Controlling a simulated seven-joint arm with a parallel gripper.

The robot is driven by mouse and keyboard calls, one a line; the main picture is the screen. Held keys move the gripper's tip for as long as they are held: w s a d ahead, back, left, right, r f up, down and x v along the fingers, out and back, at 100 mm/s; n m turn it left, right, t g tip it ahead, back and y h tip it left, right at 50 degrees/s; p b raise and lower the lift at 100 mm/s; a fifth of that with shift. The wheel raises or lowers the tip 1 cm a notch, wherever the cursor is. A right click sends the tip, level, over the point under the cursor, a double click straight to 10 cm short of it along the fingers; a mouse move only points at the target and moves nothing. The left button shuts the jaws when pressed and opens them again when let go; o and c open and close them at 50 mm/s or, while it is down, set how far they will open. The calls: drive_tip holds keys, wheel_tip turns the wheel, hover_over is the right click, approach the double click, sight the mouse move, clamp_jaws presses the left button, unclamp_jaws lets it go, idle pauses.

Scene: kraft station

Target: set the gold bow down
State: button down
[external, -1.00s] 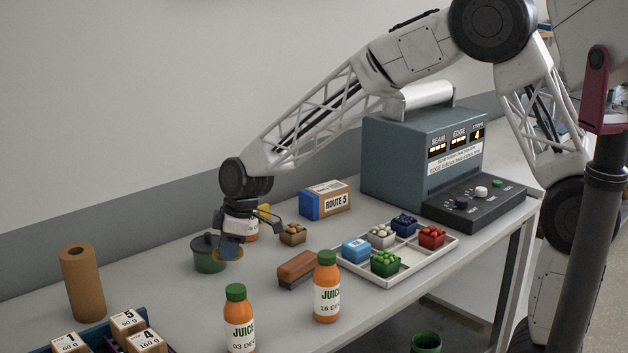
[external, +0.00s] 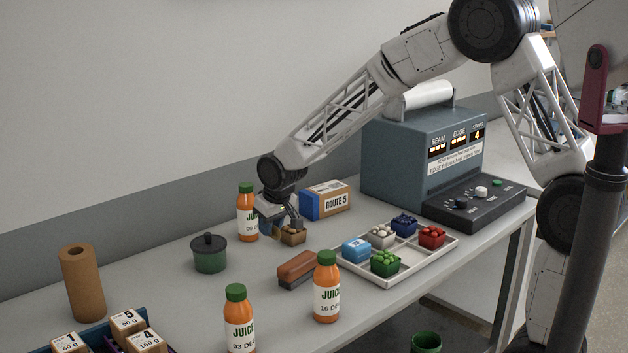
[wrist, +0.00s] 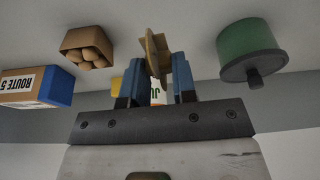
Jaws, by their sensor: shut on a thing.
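My gripper (external: 279,225) is in the middle of the table in the external view, just left of the small tan box. In the wrist view the two blue fingers of my gripper (wrist: 156,72) are closed on the gold bow (wrist: 154,52), a thin tan-gold piece that sticks out past the fingertips. In the external view the bow is mostly hidden by the gripper. I cannot tell whether its lower edge touches the table.
The tan box of brown balls (external: 293,237) is close at the right. A juice bottle (external: 247,213) stands close at the left, and a green lidded pot (external: 209,255) farther left. The Route 5 box (external: 325,200) is behind. A red-brown block (external: 297,270) lies in front.

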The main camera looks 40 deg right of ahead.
sight(359, 198)
drive_tip(key=c, duration=1.9)
unclamp_jaws()
drive_tip(key=d+m+h, duration=0.1)
drive_tip(key=d+m, duration=0.3)
drive_tip(key=d, duration=0.2)
drive_tip(key=w+d+f+m+g+h, duration=0.1)
drive_tip(key=d+m, duration=0.3)
drive_tip(key=d, duration=0.3)
drive_tip(key=d+m+h, duration=0.1)
drive_tip(key=d+m, duration=0.3)
drive_tip(key=d, duration=0.2)
drive_tip(key=shift+w+d+f+g, duration=0.2)
drive_tip(key=shift+d+f+g, duration=0.05)
drive_tip(key=shift+d+g, duration=0.1)
drive_tip(key=shift+o, duration=0.2)
drive_tip(key=s+d+m+g, duration=0.1)
drive_tip(key=d+m, duration=0.3)
drive_tip(key=d, duration=0.2)
drive_tip(key=s+d+m+g, duration=0.1)
drive_tip(key=d+m, duration=0.3)
drive_tip(key=d, duration=0.2)
drive_tip(key=s+d+f+m+g, duration=0.1)
drive_tip(key=d+m, duration=0.2)
drive_tip(key=d, duration=0.3)
drive_tip(key=shift+d+m, duration=0.4)
drive_tip(key=shift+s+d+m, duration=0.25)
drive_tip(key=shift+d+m, duration=0.15)
drive_tip(key=shift+d, duration=0.2)
drive_tip(key=shift+n, duration=0.7)
drive_tip(key=shift+w, duration=0.15)
